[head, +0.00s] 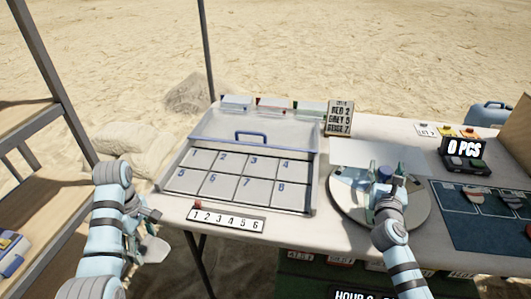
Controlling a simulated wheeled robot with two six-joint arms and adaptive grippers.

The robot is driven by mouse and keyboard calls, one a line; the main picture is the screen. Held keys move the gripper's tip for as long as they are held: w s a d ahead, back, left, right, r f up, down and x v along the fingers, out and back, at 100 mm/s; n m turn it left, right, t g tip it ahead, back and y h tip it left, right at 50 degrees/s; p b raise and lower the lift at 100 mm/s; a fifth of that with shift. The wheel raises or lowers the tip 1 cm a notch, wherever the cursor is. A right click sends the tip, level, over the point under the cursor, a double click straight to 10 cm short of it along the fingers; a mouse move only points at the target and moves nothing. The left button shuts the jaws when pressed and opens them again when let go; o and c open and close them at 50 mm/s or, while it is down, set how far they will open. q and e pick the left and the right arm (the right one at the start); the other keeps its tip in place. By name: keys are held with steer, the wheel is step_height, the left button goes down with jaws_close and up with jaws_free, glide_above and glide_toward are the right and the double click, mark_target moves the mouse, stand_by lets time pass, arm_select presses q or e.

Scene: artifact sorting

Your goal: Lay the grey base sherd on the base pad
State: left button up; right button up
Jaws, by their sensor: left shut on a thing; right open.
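My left gripper (150,232) is shut on a pale grey sherd (156,250), held in front of the table's left front corner, off the tabletop. Its full shape is partly hidden by the gripper. My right gripper (383,172) is open over a round grey disc (415,212) on the table's right half; its fingers hide part of the disc. A dark blue mat (485,236) with pale outlined areas lies at the right and bears sherds (474,194). I cannot tell which marked area is the base pad.
A shallow tray with numbered compartments (205,184) and a blue handle fills the table's left half. A strip numbered 1 to 6 (227,218) lies before it. A black "0 PCS" display (463,150) stands at back right. Wooden shelves (40,130) stand at left.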

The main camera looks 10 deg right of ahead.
arm_select(q)
steer(key=shift+s+r, duration=0.1)
arm_select(e)
steer(key=shift+r, duration=0.1)
jaws_close()
arm_select(q)
steer(key=shift+r+p, duration=0.65)
arm_select(e)
steer(key=shift+r+n+t+y, duration=0.1)
steer(key=shift+n+t+y, duration=0.2)
steer(key=shift+n+y, duration=0.3)
arm_select(q)
steer(key=shift+r, duration=0.1)
arm_select(e)
steer(key=shift+y, duration=0.4)
steer(key=shift+f, duration=0.2)
jaws_free()
steer(key=v, duration=1.2)
steer(key=shift+f, duration=0.1)
